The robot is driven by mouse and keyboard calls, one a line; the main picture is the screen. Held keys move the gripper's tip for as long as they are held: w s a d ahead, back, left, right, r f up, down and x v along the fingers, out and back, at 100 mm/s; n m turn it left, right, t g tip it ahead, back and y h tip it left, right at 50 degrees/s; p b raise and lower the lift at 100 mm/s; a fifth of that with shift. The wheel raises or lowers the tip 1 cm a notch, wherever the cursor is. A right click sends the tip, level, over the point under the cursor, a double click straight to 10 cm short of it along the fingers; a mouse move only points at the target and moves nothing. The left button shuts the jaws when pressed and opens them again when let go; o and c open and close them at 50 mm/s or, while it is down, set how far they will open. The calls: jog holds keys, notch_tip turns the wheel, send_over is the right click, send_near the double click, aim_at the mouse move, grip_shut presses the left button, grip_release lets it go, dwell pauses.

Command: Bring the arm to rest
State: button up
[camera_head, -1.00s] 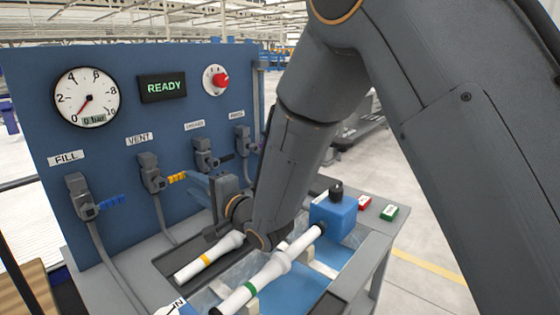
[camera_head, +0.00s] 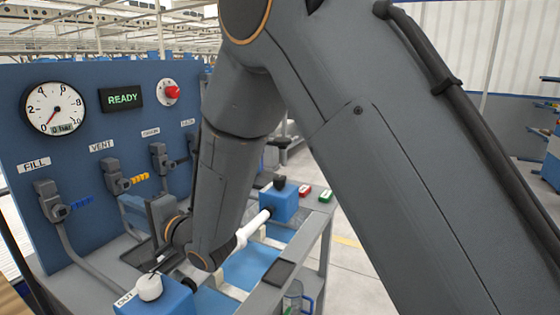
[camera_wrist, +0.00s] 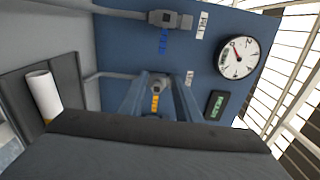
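My arm (camera_head: 222,185) bends down over the bench in the head view, its forearm hiding part of the work area. My gripper (camera_head: 135,208) is at the lower left of the arm, in front of the panel, its tips partly hard to make out. In the wrist view my gripper (camera_wrist: 158,82) shows two separated fingers with nothing held between them. The yellow-handled vent valve (camera_wrist: 156,102) appears through the gap, behind the fingers. A white pipe (camera_head: 255,225) lies on the bench, partly hidden by my arm. A white pipe end (camera_wrist: 43,95) shows at the wrist view's left.
The blue panel (camera_head: 85,110) carries a gauge (camera_head: 54,108) near zero, a READY display (camera_head: 121,98) and a red knob (camera_head: 172,92). A blue OUT block (camera_head: 160,300) and another blue block (camera_head: 284,205) stand on the bench. Open floor lies right of it.

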jog(key=w+d+f+n+t+h, duration=0.1)
jog(key=w+d+f+h, duration=0.25)
jog(key=d, duration=0.55)
jog(key=w+d+f+t+h, duration=0.15)
jog(key=w+d+h, duration=0.25)
jog(key=d, duration=0.5)
jog(key=s+d+f+n+g+h, duration=0.1)
jog(key=d+f+h, duration=0.1)
jog(key=d, duration=0.6)
jog(key=s+d+f+g+h, duration=0.2)
jog(key=d+h, duration=0.1)
jog(key=d, duration=0.6)
jog(key=s+d+f+n+g+h, duration=0.1)
jog(key=s+d+g, duration=0.3)
jog(key=s+d, duration=0.5)
jog(key=s+d+f+n+g+h, duration=0.1)
jog(key=s+d+g, duration=0.3)
jog(key=s+d, duration=0.6)
jog(key=s+n+h, duration=0.1)
jog(key=s, duration=0.2)
jog(key=shift+s+d+f+n, duration=0.15)
jog(key=shift+f+n, duration=0.15)
